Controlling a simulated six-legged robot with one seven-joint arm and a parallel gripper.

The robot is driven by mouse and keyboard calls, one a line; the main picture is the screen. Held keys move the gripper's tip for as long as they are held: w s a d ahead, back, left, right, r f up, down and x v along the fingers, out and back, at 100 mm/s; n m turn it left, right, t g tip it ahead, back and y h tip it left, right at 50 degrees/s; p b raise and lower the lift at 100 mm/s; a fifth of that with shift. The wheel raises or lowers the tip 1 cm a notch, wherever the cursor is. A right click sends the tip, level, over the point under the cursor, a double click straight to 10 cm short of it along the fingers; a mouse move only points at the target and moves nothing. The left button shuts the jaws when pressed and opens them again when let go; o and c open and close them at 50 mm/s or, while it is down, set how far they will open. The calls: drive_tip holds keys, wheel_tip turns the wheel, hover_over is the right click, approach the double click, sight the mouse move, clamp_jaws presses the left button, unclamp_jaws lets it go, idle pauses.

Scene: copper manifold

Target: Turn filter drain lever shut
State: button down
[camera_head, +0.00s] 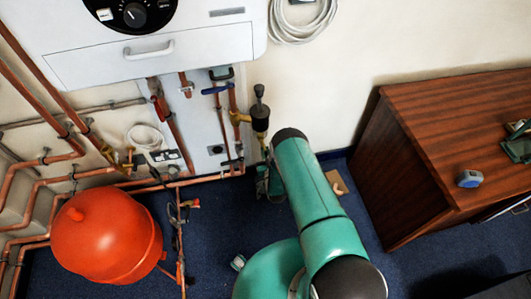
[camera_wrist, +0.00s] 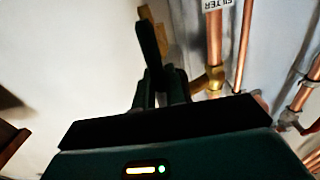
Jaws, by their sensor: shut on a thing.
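My gripper (camera_wrist: 160,75) shows in the wrist view as dark fingers close together, shut on the filter drain lever, which they mostly hide. Tan-brass parts (camera_wrist: 146,13) show just beyond the fingertips. An upside-down FILTER label (camera_wrist: 217,4) sits on the copper pipe to the right. In the head view the black and brass filter (camera_head: 260,115) hangs on the wall, with a brass fitting (camera_head: 238,118) on its left. My green arm reaches toward the wall just below the filter. The lever cannot be made out there, and its exact angle cannot be told.
Copper pipes (camera_head: 168,115) and a blue-handled valve (camera_head: 216,89) are left of the filter. A red tank (camera_head: 106,235) stands at lower left. A wooden cabinet (camera_head: 430,150) stands at right, with a tape measure (camera_head: 468,179) on it. Blue floor lies between.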

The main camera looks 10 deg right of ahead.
drive_tip(key=shift+d+f+m, duration=0.4)
drive_tip(key=shift+f+m, duration=0.05)
drive_tip(key=shift+m, duration=2.55)
drive_tip(key=shift+d+f+m, duration=0.45)
drive_tip(key=shift+f+m, duration=0.05)
drive_tip(key=shift+m, duration=2.5)
drive_tip(key=shift+d+f+m, duration=0.4)
drive_tip(key=shift+f+m, duration=0.05)
drive_tip(key=shift+m, duration=2.55)
drive_tip(key=c, duration=1.5)
unclamp_jaws()
drive_tip(key=shift+f, duration=0.1)
drive_tip(key=shift+o, duration=0.2)
